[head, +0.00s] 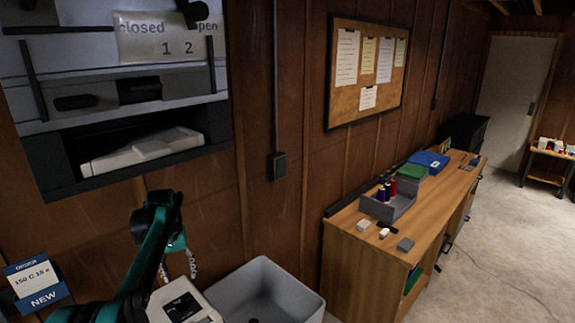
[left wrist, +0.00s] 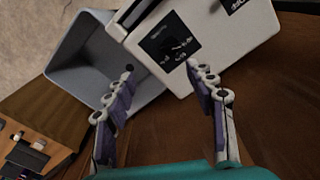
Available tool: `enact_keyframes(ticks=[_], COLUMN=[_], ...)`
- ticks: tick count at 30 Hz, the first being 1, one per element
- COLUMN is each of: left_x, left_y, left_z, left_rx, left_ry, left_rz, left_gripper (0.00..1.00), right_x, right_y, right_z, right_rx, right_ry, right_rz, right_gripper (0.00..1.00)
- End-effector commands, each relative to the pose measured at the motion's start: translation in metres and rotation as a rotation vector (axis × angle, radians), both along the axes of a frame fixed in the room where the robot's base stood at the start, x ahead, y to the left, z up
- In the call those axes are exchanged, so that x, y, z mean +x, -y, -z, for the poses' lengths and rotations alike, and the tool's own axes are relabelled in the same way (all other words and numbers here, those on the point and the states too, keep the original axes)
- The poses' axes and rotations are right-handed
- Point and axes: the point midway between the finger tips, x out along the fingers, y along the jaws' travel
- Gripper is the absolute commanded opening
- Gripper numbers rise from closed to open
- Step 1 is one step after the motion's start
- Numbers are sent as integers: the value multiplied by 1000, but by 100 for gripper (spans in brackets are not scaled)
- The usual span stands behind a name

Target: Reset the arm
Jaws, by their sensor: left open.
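My left arm (head: 150,245) comes in from the lower left of the head view and bends at a dark joint. My left gripper (head: 190,262) hangs beyond that arm, partly hidden by it, in front of the wood-panelled wall. In the left wrist view the two fingers of my left gripper (left wrist: 160,67) are spread apart with nothing between them. Beyond the fingertips are a white machine (left wrist: 235,35) with a dark panel and a grey bin (left wrist: 85,60). My right gripper is in neither view.
The white machine (head: 182,303) and grey bin (head: 268,285) stand low, close to my left gripper. A wall unit (head: 165,85) juts out at upper left. A wooden bench (head: 375,245) with a grey tray (head: 395,208) and spools stands right. Open floor (head: 500,250) lies beyond.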

Motion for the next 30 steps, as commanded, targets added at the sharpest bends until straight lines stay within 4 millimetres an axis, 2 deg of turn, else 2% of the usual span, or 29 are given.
enact_keyframes(ticks=[7, 14, 17, 21, 24, 27, 30], left_x=[-60, -133, -167, -213, -240, -259, -271], left_y=[68, 123, 143, 168, 180, 189, 193], left_z=[-16, -4, 12, 43, 68, 89, 103], left_rx=[39, 69, 79, 89, 93, 96, 97], left_ry=[139, 285, 348, 437, 493, 537, 565], left_rz=[87, 169, 204, 253, 281, 304, 317], left_gripper=[55, 55, 55, 55, 55, 55, 55], right_x=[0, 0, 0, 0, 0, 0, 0], right_y=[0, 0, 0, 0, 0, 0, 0], right_z=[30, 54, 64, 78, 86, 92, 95], right_rx=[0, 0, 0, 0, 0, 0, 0], right_ry=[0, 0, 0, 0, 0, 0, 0], right_rz=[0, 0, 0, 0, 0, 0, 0], right_gripper=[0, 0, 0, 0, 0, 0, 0])
